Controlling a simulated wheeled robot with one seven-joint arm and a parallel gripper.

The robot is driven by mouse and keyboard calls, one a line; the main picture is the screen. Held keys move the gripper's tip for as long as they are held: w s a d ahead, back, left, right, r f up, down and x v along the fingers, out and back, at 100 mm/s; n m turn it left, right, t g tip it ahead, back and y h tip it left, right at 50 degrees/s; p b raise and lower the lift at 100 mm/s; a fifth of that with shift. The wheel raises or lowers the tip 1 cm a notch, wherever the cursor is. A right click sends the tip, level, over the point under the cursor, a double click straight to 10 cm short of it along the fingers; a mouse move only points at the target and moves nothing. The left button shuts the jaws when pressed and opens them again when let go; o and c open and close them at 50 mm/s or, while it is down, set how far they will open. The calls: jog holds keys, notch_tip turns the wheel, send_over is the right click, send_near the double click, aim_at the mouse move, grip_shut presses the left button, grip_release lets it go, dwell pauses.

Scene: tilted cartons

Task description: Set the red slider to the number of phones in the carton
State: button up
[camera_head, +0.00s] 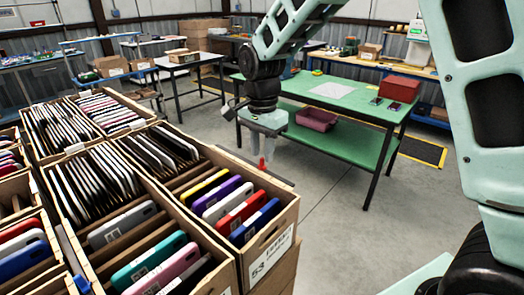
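The carton (268,259) with a white label reading 53 stands tilted at the front right of the carton group. Several phones stand on edge in it: a yellow phone (204,187), a purple phone (216,193), a white phone (228,203), a red phone (242,212) and a blue phone (255,222). A small red piece (262,163), seemingly the red slider, stands upright at a dark strip (283,180) behind this carton. My gripper (262,152) points down just above the red piece. Whether it touches it, and how wide its fingers are, is unclear.
More tilted cartons with phones and dark flat items fill the left; one (225,278) holds teal and pink phones. A green table (343,105) with a red box (401,89) stands behind. The grey floor (345,215) at centre right is clear.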

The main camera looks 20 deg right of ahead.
aim_at(239, 156)
jog(key=shift+f, duration=0.95)
jog(key=shift+c, duration=0.3)
grip_shut()
jog(key=w+a, duration=0.1)
jog(key=w, duration=0.1)
jog(key=w+a+p, duration=0.1)
jog(key=w, duration=0.2)
jog(key=w+a+p, duration=0.1)
jog(key=w, duration=0.1)
jog(key=shift+w+a, duration=0.35)
jog(key=shift+o, duration=0.3)
grip_release()
jog(key=shift+r, duration=0.1)
